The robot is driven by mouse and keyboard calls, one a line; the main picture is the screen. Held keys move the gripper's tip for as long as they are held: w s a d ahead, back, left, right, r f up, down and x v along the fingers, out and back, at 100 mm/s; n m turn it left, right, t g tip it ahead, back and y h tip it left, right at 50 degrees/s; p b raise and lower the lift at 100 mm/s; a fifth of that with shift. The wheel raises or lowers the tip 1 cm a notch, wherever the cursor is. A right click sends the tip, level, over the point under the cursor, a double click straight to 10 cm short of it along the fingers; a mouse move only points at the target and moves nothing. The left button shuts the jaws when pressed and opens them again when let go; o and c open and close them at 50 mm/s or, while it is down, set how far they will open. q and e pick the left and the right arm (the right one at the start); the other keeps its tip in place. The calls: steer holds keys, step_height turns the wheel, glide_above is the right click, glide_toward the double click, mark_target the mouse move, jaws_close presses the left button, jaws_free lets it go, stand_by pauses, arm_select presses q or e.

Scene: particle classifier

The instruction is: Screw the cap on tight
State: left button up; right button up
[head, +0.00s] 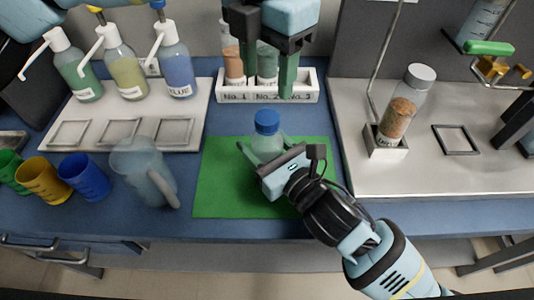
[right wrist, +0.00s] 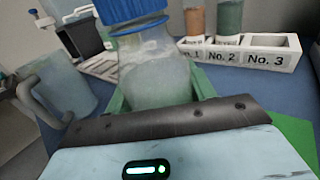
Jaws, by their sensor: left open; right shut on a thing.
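A clear bottle (head: 267,146) with a blue cap (head: 267,121) stands upright over the green mat. My right gripper (head: 267,150) is shut on the bottle's body from the front. In the right wrist view the bottle (right wrist: 155,75) is between the green fingers, and the ribbed blue cap (right wrist: 130,14) sits on its neck, partly cut off by the top edge. How tight the cap is cannot be told. My left gripper (head: 268,80) is open and empty above and behind the bottle, in front of the numbered rack, apart from the cap.
The white numbered rack (head: 225,92) holds bottles behind the mat (head: 225,195). A translucent pitcher (head: 140,165) and coloured cups (head: 85,178) are at left, below several pump bottles (head: 175,65). A bottle of brown grains (head: 402,112) stands on the right tray (head: 390,180).

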mark_target(266, 117)
jaws_close()
arm_select(q)
steer(key=n, duration=0.9)
steer(key=shift+f, duration=4.05)
steer(key=c, duration=1.1)
